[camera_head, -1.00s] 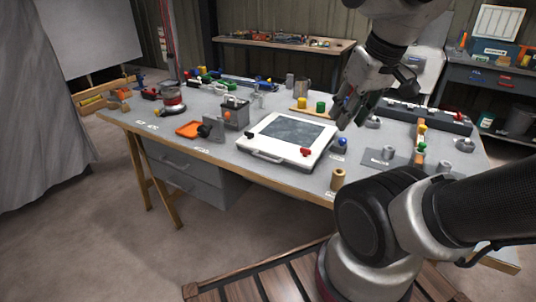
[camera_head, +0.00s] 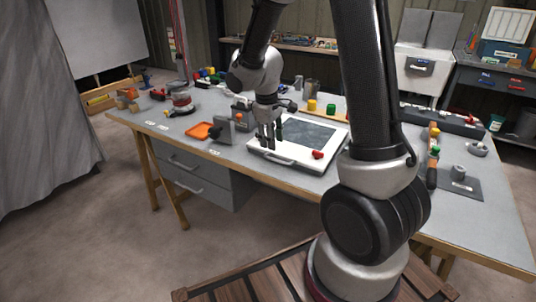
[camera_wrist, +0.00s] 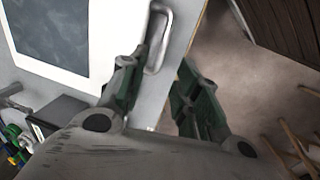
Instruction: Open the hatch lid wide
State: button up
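The hatch lid is a white panel with a grey window (camera_head: 310,132), lying flat and closed on its white frame on the workbench; it also shows in the wrist view (camera_wrist: 105,25). A grey bar handle (camera_head: 272,158) runs along its front edge; in the wrist view the handle (camera_wrist: 165,42) lies just beyond the fingertips. A red latch knob (camera_head: 317,154) sits at the front right of the lid. The front left part is hidden behind my gripper (camera_head: 268,146). My gripper (camera_wrist: 161,64) is open and empty, pointing down near the handle; contact cannot be told.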

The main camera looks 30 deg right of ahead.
aim_at(273, 159)
jog(key=f, duration=0.4)
jog(key=d+f, duration=0.1)
jog(key=f, duration=0.2)
jog(key=shift+w, duration=0.3)
grip_shut()
